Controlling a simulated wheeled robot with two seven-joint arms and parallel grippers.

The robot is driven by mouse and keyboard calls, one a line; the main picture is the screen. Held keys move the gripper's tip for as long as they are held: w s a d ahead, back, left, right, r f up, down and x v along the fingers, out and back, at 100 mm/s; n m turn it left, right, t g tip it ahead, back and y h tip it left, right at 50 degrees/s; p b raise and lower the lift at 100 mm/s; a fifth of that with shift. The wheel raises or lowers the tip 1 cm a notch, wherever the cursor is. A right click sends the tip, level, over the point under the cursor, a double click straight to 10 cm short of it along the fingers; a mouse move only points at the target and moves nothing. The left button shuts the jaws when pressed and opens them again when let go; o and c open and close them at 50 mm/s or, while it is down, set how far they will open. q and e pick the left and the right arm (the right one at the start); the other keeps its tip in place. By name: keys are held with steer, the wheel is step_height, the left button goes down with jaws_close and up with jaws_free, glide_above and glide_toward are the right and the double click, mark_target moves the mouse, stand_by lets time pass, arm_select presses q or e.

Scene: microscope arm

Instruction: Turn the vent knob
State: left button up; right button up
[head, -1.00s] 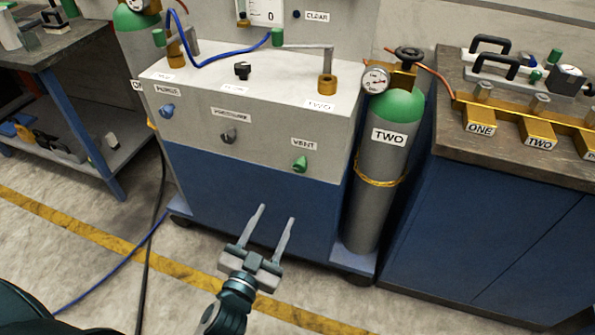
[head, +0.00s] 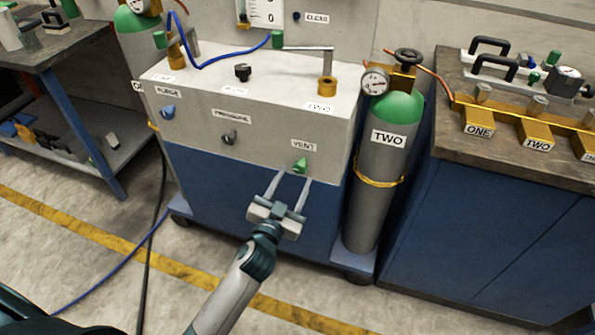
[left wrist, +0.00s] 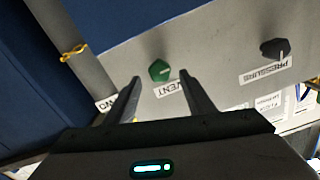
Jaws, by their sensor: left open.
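The green vent knob (head: 300,166) sits on the front panel of the white and blue cabinet (head: 260,215), below its VENT label (head: 303,145). My left gripper (head: 292,176) is open, with its two fingers pointing up at the panel just below the knob. In the left wrist view, the green knob (left wrist: 160,70) with a pale line on it lies between and beyond the fingertips of the left gripper (left wrist: 159,77). The fingers do not appear closed on it. My right gripper is not in view.
The pressure knob (head: 230,137) and the blue purge knob (head: 168,111) are on the same panel to the left. A gas cylinder labelled TWO (head: 385,150) stands right of the cabinet. A bench (head: 450,170) is farther right.

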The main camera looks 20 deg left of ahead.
mark_target(299, 169)
arm_select(q)
steer(key=shift+w, duration=1.8)
steer(key=shift+d, duration=0.1)
steer(key=c, duration=1.1)
